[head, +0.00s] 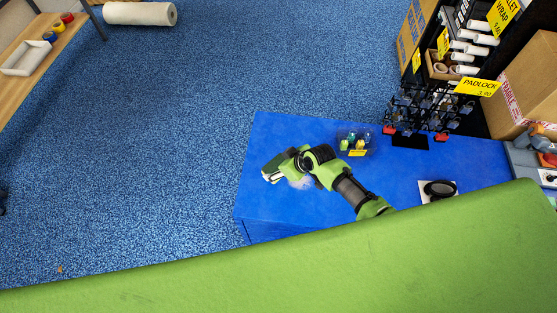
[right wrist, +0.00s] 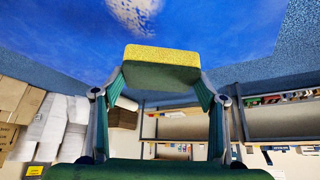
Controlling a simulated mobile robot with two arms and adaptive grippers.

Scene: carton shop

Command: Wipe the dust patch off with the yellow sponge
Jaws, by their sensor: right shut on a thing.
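The yellow sponge (right wrist: 162,55), with a dark green side, is between the two fingers of my right gripper (right wrist: 160,82) in the right wrist view. The gripper is shut on it. The pale, whitish dust patch (right wrist: 136,12) lies on the blue counter top just beyond the sponge there. In the head view my right gripper (head: 271,173) is over the counter's left part, and the dust patch (head: 302,183) shows beside and partly under it. The sponge is hard to make out in the head view. I cannot tell whether it touches the counter. My left gripper is not in view.
The blue counter (head: 405,165) also carries a small clear bin (head: 356,141) of colored items, a padlock rack (head: 425,110) and a black object on a white plate (head: 440,189). A large green surface (head: 330,255) fills the foreground. Blue carpet lies left of the counter.

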